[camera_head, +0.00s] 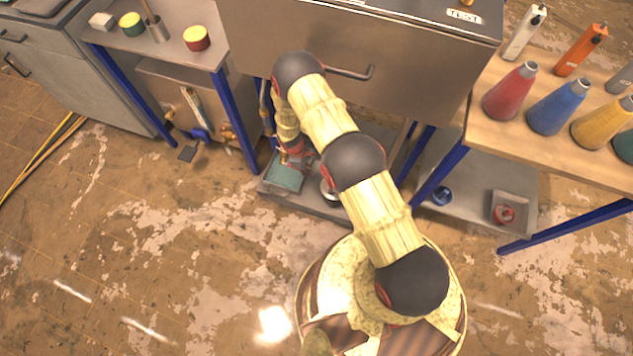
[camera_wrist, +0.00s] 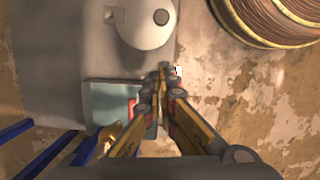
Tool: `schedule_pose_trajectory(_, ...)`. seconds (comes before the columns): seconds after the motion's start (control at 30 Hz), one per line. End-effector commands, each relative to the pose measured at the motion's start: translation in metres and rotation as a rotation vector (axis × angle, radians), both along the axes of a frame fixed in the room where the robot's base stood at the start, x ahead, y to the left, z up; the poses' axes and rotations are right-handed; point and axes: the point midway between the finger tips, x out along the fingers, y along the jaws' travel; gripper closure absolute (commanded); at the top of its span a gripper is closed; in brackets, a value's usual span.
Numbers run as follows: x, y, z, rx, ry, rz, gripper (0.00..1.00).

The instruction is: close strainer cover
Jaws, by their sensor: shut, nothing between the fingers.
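My gripper (camera_wrist: 165,78) is shut and empty, its two fingers meeting at the tips in the wrist view. Beside the fingers, to their left, is a square, pale teal piece with a light rim (camera_wrist: 110,88); part of it is hidden by the fingers. In the head view a teal square piece (camera_head: 286,177) lies on a low metal plate under the bench. A rounded grey part with a dark knob (camera_wrist: 145,20) is at the top of the wrist view. I cannot tell for sure which part is the strainer cover. My arm hides much of this area in the head view.
A large metal chamber (camera_head: 350,50) with a bent handle stands above the low plate (camera_head: 325,208). Blue table legs (camera_head: 238,120) stand to the left and right. A wooden table (camera_head: 490,105) with coloured cones is at the right. The floor at front left is clear.

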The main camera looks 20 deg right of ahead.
Motion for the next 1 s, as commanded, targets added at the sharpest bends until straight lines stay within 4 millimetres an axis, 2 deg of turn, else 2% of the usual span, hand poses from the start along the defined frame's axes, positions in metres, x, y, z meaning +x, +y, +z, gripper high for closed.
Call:
schedule_pose_trajectory(0.17, -0.002, -0.003, -0.022, 0.002, 0.000, 0.002, 1.00)
schedule_pose_trajectory(0.5, -0.010, -0.016, -0.088, 0.004, -0.001, -0.001, 1.00)
schedule_pose_trajectory(0.6, -0.013, -0.022, -0.102, 0.004, -0.002, -0.002, 1.00)
schedule_pose_trajectory(0.8, -0.026, -0.044, -0.102, 0.004, -0.003, -0.002, 1.00)
schedule_pose_trajectory(1.0, -0.030, -0.052, -0.103, 0.004, -0.004, -0.001, 1.00)
